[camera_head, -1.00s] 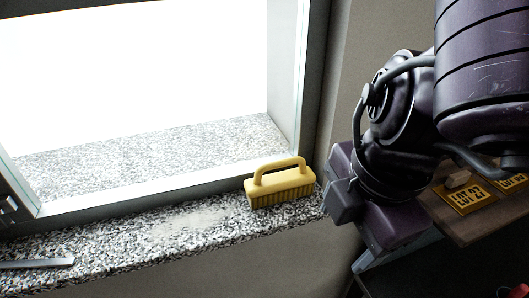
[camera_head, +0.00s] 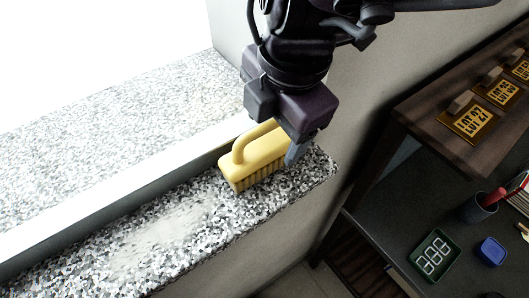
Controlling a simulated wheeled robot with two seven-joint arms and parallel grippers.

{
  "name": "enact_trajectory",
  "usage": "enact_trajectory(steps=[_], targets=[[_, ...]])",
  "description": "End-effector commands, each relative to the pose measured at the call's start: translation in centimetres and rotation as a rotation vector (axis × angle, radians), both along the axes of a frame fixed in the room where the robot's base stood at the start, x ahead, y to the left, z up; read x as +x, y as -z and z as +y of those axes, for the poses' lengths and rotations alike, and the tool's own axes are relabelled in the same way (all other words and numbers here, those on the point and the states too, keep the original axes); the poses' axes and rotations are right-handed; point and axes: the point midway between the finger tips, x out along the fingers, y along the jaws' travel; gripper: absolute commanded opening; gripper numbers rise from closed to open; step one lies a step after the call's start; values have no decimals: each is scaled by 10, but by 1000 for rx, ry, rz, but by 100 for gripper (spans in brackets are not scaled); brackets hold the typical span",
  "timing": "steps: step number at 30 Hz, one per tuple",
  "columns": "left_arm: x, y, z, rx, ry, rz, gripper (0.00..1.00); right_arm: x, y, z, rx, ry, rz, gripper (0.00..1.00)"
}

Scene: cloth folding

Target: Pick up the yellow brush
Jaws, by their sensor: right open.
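The yellow brush (camera_head: 258,158) stands upright, bristles down, on the speckled stone sill (camera_head: 215,213) near its right end. Its arched handle is on top and its right part is hidden behind my right gripper. My right gripper (camera_head: 291,153) is at the brush's right end, with a grey finger showing beside it above the sill. The gripper is open, and the other finger is hidden, so I cannot tell whether it touches the brush. My left gripper is not in view.
A window frame rail (camera_head: 110,195) runs along the back of the sill. To the right stand a dark wooden shelf (camera_head: 420,110) with yellow lot tags (camera_head: 468,121) and a dark table with a green tray (camera_head: 434,255), a blue box (camera_head: 492,250) and a cup (camera_head: 479,207).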

Motion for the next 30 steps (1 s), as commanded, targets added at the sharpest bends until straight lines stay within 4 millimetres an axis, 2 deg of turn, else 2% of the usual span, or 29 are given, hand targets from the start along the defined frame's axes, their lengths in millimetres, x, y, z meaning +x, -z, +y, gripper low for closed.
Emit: enact_trajectory(steps=[1,4,14,25,26,30], targets=[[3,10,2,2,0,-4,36,2,13,0,-2,2,-2,69],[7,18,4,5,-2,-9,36,4,25,2,-2,1,-3,69],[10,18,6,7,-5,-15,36,5,29,3,1,0,-1,69],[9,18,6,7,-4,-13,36,5,29,3,1,0,-1,20],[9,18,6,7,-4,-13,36,5,29,3,1,0,-1,17],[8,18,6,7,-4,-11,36,5,28,3,1,0,-2,17]])
